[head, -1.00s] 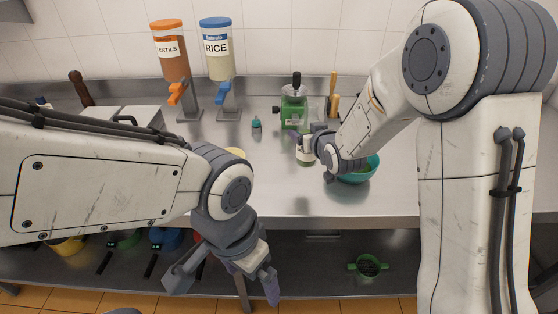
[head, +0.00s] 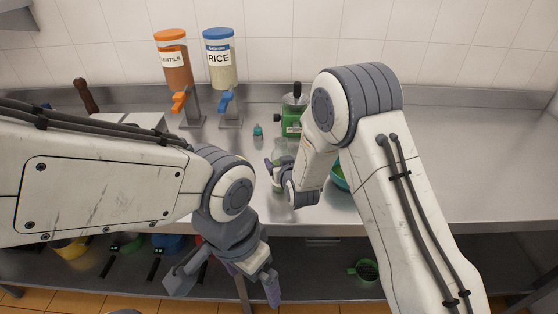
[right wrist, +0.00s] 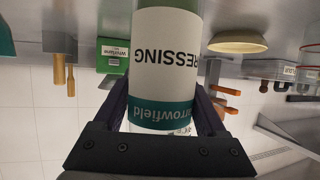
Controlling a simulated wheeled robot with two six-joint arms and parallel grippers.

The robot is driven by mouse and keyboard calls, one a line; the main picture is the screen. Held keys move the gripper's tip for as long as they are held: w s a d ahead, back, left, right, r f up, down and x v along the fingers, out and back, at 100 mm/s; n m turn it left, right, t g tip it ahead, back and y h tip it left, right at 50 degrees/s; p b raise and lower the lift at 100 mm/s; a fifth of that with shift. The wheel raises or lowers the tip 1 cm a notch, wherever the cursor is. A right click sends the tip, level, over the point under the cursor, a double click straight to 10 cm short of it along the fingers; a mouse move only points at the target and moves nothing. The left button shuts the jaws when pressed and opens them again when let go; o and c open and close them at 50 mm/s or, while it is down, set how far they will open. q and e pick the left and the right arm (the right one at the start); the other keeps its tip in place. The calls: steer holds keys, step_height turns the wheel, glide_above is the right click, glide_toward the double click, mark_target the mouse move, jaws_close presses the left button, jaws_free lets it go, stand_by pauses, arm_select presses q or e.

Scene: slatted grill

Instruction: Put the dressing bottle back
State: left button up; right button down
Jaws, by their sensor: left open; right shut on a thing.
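The dressing bottle (right wrist: 165,60) fills the middle of the right wrist view, with a white and teal label that reads upside down. My right gripper (right wrist: 162,105) is shut on it, one finger on each side. In the head view my right gripper (head: 281,172) is over the counter's front half, left of the teal bowl. The bottle is mostly hidden there by the gripper, and I cannot tell whether it touches the counter. My left gripper (head: 225,284) is open and empty, low in front of the counter's front edge.
Lentils (head: 173,65) and rice (head: 220,66) dispensers stand at the back left. A small teal-capped bottle (head: 258,131) and a green appliance (head: 292,122) stand behind my right gripper. A teal bowl (head: 340,179) is partly hidden by my right arm. The counter's right side (head: 470,160) is clear.

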jaws_free()
steer(key=shift+f, duration=0.15)
steer(key=shift+s+r, duration=0.1)
steer(key=shift+r, duration=0.15)
steer(key=b+v, duration=0.2)
steer(key=v, duration=0.9)
steer(key=shift+s+r, duration=0.15)
steer(key=shift+s, duration=0.2)
steer(key=shift+d, duration=0.1)
